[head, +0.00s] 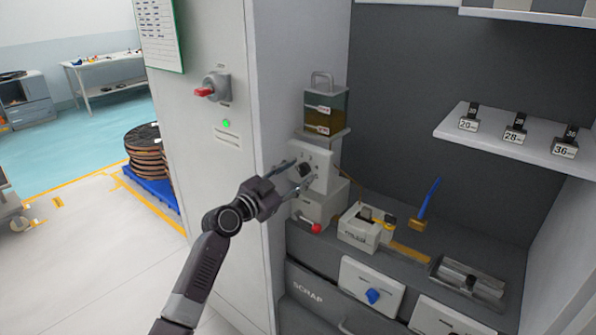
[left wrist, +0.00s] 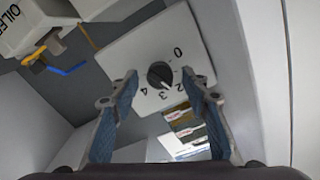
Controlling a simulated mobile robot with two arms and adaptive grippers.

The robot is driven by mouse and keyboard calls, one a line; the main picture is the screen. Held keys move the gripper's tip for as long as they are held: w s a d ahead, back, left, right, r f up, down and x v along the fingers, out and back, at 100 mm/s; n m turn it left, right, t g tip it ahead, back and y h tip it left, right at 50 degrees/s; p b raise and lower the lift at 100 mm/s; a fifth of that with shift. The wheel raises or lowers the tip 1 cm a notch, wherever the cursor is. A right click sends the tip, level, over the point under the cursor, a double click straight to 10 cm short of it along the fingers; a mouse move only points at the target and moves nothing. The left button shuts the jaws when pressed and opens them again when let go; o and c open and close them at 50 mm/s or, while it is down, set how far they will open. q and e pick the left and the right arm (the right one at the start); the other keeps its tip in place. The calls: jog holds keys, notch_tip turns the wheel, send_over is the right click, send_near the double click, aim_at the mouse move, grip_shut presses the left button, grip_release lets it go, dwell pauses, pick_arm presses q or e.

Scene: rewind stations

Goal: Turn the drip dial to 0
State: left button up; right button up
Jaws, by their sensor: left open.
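The drip dial is a small black knob (head: 305,170) on a white plate below an oil reservoir (head: 325,108). In the left wrist view the knob (left wrist: 160,75) sits on the plate (left wrist: 142,45) with numerals 0, 2, 3 and 4 readable around it. Its pale mark points toward the lower right, near 2 and 3; the exact setting is hard to tell. My left gripper (head: 299,175) is open in front of the plate, its fingers on either side of the knob with gaps. Contact is not visible. My right gripper is out of view.
A white box with a red knob (head: 316,228) is under the dial. A tall white cabinet (head: 215,150) is close on the left.

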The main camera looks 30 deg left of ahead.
pick_arm(q)
jog(key=shift+w, duration=0.25)
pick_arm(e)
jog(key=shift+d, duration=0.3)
pick_arm(q)
jog(key=c, duration=1.2)
jog(key=shift+o, duration=0.2)
